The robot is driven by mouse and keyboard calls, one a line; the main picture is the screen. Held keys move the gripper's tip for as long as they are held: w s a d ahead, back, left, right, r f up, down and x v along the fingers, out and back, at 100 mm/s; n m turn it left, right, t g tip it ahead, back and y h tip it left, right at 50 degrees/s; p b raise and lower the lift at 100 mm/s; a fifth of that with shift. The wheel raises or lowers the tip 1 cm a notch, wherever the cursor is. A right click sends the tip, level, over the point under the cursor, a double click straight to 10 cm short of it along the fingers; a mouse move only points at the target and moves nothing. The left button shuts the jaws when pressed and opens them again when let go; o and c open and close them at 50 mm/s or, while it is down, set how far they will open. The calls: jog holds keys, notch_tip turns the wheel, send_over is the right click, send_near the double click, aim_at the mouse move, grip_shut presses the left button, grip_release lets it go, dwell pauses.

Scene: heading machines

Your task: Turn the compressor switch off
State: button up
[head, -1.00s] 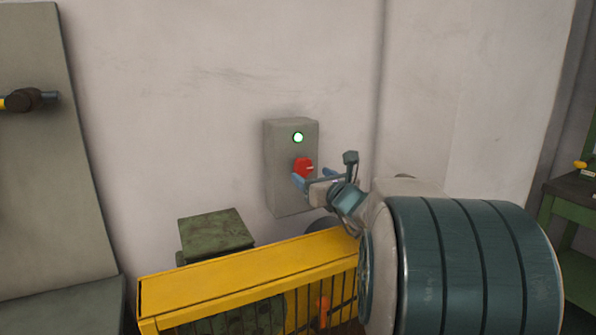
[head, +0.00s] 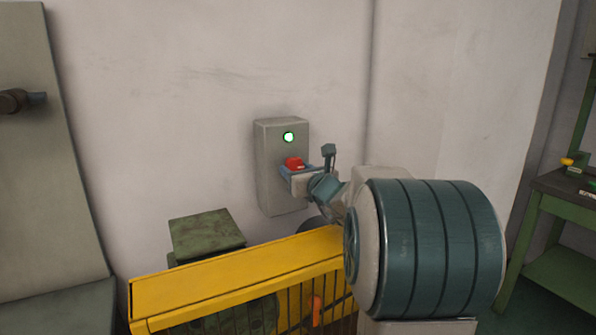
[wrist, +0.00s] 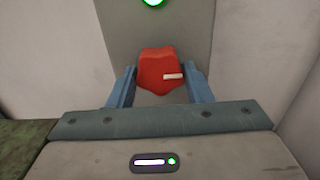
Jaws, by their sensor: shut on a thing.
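The compressor switch is a red rotary knob (head: 294,163) on a grey wall box (head: 266,172). A green lamp (head: 289,137) above it is lit. In the wrist view the red knob (wrist: 160,72) has a white mark on its right part, lying nearly level. My gripper (head: 287,171) is at the box, and its blue fingers (wrist: 160,88) stand on the left and right sides of the knob, shut on it. The knob's lower edge is hidden in the head view by my gripper.
A yellow machine guard (head: 240,275) with dark bars stands below my arm. A green metal box (head: 206,234) is left of it. A grey panel (head: 45,150) stands at far left. A green workbench (head: 565,195) is at far right.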

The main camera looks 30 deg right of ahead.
jog(key=shift+f+n+b, duration=0.15)
jog(key=shift+n+b, duration=0.15)
jog(key=shift+b, duration=0.35)
jog(key=n+b, duration=0.1)
jog(key=b, duration=0.1)
jog(key=n+b, duration=0.1)
jog(key=b, duration=0.1)
jog(key=shift+f+n+b, duration=0.25)
jog(key=shift+n+b, duration=0.05)
jog(key=shift+b, duration=0.05)
jog(key=n+b, duration=0.4)
jog(key=b, duration=0.2)
jog(key=shift+d+r+n, duration=0.1)
jog(key=shift+d+n, duration=0.05)
jog(key=shift+n, duration=0.15)
jog(key=n+b, duration=0.6)
jog(key=b, duration=0.1)
jog(key=shift+r, duration=0.15)
jog(key=shift+r+n+b, duration=0.15)
jog(key=shift+n+b, duration=0.7)
jog(key=shift+n, duration=0.15)
jog(key=shift+r+n+b, duration=0.1)
jog(key=shift+n+b, duration=0.7)
jog(key=shift+n, duration=0.2)
jog(key=o, duration=1)
jog(key=shift+r, duration=0.1)
